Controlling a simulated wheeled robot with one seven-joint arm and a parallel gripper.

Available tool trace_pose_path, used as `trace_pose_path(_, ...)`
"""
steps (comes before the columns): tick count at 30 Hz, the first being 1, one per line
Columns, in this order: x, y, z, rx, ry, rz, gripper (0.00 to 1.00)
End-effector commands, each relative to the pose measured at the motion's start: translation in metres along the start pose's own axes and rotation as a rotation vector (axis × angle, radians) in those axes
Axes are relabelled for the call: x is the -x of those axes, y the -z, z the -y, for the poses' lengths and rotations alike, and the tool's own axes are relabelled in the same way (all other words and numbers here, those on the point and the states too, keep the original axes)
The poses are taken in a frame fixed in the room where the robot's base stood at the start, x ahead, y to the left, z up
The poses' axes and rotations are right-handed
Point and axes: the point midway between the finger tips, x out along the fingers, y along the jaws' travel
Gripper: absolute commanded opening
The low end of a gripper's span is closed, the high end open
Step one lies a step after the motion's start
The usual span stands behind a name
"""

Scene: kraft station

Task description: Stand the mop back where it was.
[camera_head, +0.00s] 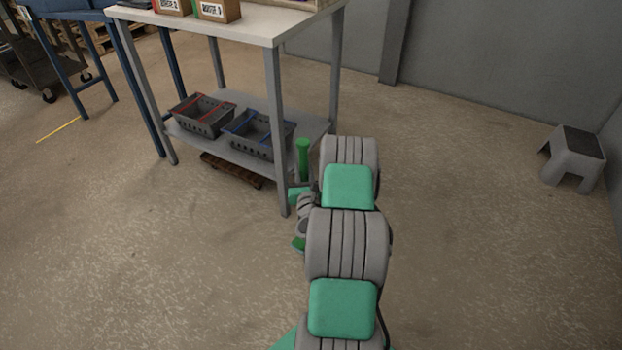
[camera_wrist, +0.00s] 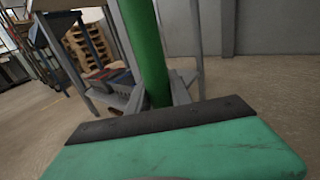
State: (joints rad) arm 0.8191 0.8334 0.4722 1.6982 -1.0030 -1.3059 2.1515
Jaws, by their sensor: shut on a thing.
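The mop shows only as a green handle. In the head view its rounded top end (camera_head: 303,158) stands up beside the front right leg of the grey workbench, just left of my arm. My gripper (camera_head: 299,196) is shut on the handle, partly hidden by my wrist. The mop's head and the floor under it are hidden.
The workbench (camera_head: 275,120) has a lower shelf with two grey baskets (camera_head: 203,115) (camera_head: 257,132). A wooden pallet lies under it. A grey step stool (camera_head: 573,158) stands far right by the wall. The floor between is clear.

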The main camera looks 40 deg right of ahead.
Motion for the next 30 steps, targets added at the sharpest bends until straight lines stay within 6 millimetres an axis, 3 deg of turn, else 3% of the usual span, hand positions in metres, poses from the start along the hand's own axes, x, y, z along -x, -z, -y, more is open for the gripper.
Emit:
trace_pose_path(3,0.005,0.025,0.015,-0.003,0.052,0.0,0.0)
trace_pose_path(6,0.008,0.037,0.022,-0.003,0.077,0.0,0.0)
trace_pose_path(14,0.009,0.051,0.026,-0.001,0.09,0.003,0.0)
trace_pose_path(24,0.009,0.086,0.025,-0.002,0.088,0.003,0.0)
trace_pose_path(30,0.009,0.092,0.025,-0.002,0.088,0.003,0.0)
